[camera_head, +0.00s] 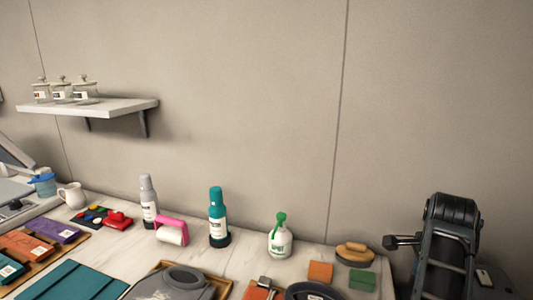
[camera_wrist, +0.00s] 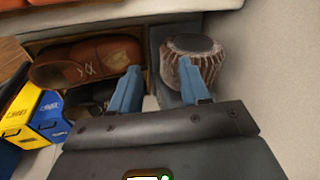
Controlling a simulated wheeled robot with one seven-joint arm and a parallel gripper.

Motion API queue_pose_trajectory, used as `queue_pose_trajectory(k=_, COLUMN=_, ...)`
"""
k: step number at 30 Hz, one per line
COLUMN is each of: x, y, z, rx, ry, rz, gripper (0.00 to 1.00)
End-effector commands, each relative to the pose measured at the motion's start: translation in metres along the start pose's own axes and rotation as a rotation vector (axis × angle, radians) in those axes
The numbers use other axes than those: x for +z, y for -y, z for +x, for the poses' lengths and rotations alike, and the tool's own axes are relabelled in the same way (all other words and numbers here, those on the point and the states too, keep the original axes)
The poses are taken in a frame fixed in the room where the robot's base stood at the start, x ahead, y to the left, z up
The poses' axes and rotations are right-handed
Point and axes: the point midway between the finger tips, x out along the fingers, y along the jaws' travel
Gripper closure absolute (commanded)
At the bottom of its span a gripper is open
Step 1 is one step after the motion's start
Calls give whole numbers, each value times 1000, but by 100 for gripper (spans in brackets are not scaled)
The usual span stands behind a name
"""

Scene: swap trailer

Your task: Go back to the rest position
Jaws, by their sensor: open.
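My gripper (camera_wrist: 167,78) shows in the wrist view with its two blue fingers spread apart and nothing between them. Past the fingertips is a brown leather shoe (camera_wrist: 75,62) in a wooden compartment on the left. A ribbed brown and white round object with a dark top (camera_wrist: 193,60) is behind the right finger. I cannot tell whether the finger touches it. In the head view the fingers do not show; a black arm part of mine stands at the lower right.
Yellow and blue boxes (camera_wrist: 20,112) are at the left in the wrist view. In the head view, a counter (camera_head: 130,212) holds a teal bottle (camera_head: 217,215), a spray bottle (camera_head: 280,238), a pink-handled roller (camera_head: 172,230) and a brush (camera_head: 355,253). A shelf (camera_head: 120,105) with jars hangs above.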

Motion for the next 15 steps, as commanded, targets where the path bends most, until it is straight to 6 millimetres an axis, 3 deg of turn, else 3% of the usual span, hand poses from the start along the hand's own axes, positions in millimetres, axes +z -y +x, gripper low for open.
queue_pose_trajectory(k=3, x=-37, y=-21, z=24, rx=-67, ry=-125, rz=-103, gripper=54)
queue_pose_trajectory(k=7, x=-70, y=-43, z=41, rx=-147, ry=-256, rz=-248, gripper=54)
queue_pose_trajectory(k=15, x=-106, y=-97, z=58, rx=-287, ry=-468, rz=-589, gripper=54)
